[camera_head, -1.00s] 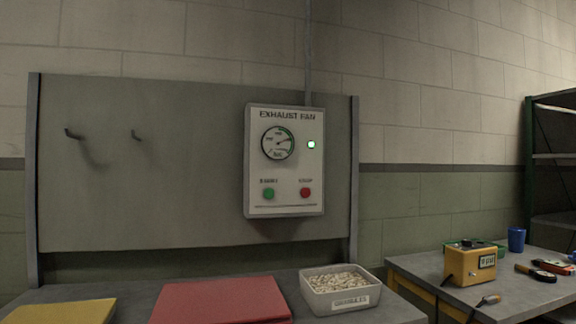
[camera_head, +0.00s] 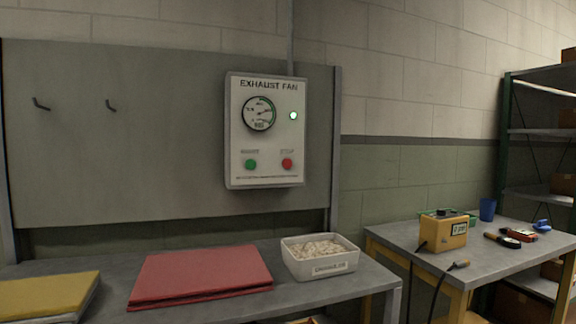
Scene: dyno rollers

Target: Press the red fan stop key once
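The exhaust fan panel (camera_head: 265,133) is a pale box on the grey backboard, right of its middle. The red stop key (camera_head: 287,164) sits at its lower right, under a small label. A green key (camera_head: 251,164) is to its left. Above them are a round dial gauge (camera_head: 259,114) and a small lamp (camera_head: 294,115) that glows green. My gripper does not show in this view, so its distance from the red key cannot be seen.
Below the panel a grey bench (camera_head: 225,301) holds a yellow folder (camera_head: 42,297), a red folder (camera_head: 200,273) and a white bin (camera_head: 319,257). Two hooks are on the backboard (camera_head: 170,160). A second table (camera_head: 480,262) at right holds a yellow box (camera_head: 443,232) and tools.

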